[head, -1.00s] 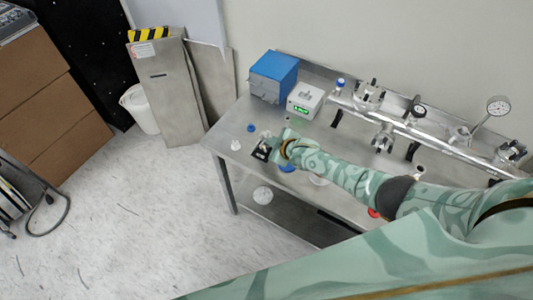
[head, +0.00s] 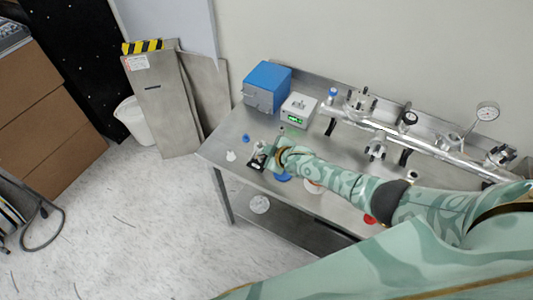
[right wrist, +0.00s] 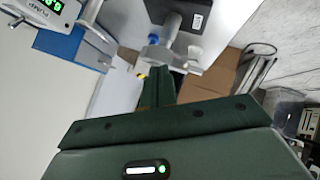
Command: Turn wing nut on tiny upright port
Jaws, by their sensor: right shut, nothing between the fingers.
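A small dark base plate (head: 257,161) sits near the left front of the steel table (head: 221,146). In the right wrist view, a short metal upright port (right wrist: 171,28) stands on this plate (right wrist: 195,14), with a metal clamp (right wrist: 160,54) around it. A small piece that looks like its wing nut (right wrist: 191,67) sticks out to the right. My right gripper (head: 267,157) is beside the port and hides part of it in the head view. Its fingers (right wrist: 160,80) are shut and empty, close to the clamp; I cannot tell whether they touch it. My left gripper is not in view.
A blue box (head: 267,87) and a white pump box (head: 299,109) stand behind. A white cap (head: 231,156) and blue cap (head: 246,138) lie left of my gripper.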

